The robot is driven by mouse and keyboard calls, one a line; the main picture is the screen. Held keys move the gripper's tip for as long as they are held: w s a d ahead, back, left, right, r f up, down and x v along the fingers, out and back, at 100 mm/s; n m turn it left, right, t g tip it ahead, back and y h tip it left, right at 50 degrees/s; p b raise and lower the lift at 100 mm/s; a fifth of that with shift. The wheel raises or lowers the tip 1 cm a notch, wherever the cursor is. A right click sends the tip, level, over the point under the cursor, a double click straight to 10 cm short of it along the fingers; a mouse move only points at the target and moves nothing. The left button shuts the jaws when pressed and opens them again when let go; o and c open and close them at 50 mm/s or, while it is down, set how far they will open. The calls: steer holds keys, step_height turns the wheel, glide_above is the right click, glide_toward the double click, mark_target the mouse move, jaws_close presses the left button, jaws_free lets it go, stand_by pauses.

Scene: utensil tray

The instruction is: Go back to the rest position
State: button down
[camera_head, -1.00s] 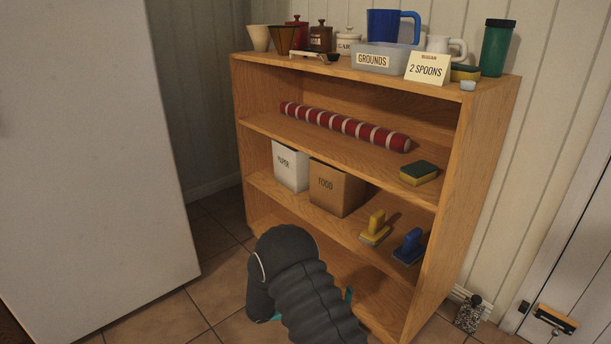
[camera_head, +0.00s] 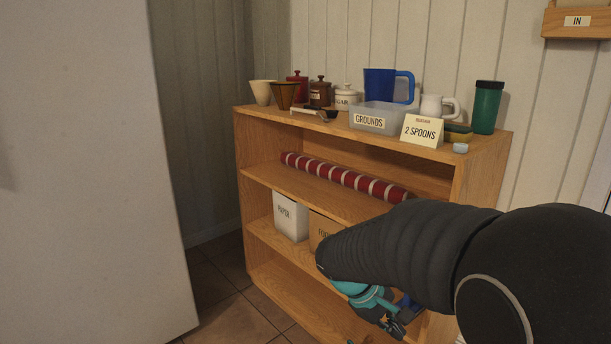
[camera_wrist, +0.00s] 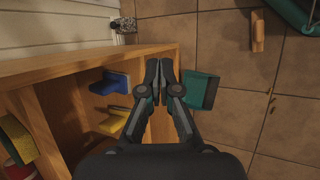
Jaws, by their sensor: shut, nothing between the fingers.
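My gripper (camera_head: 394,327) hangs low in front of the wooden shelf unit (camera_head: 256,180), at the end of my dark sleeved arm. In the wrist view the fingers of my gripper (camera_wrist: 159,70) are together with nothing between them, beside the shelf's edge. My arm hides part of the lower shelves and most of the food box (camera_head: 322,228) in the head view.
The shelf top holds a grounds bin (camera_head: 377,118), a blue pitcher (camera_head: 384,86), a spoons card (camera_head: 422,130) and a green tumbler (camera_head: 486,107). Yellow (camera_wrist: 112,122) and blue (camera_wrist: 112,82) brushes stand on a shelf. A white panel (camera_head: 80,170) stands at left.

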steer(key=s+a+r+m+t+y+p, duration=0.1)
steer(key=s+r+m+t+y, duration=0.1)
steer(key=s+r, duration=0.4)
steer(key=s+a+r+m+t+y+p, duration=0.1)
steer(key=s+r+m+t+y+p, duration=0.1)
steer(key=s, duration=0.9)
steer(key=shift+a+r+m+t+y, duration=0.15)
steer(key=shift+r+m+t+y, duration=0.55)
steer(key=shift+r+m+y, duration=1.15)
steer(key=shift+s+r+n+h, duration=0.2)
steer(key=shift+r+n+h, duration=0.1)
steer(key=shift+h, duration=0.15)
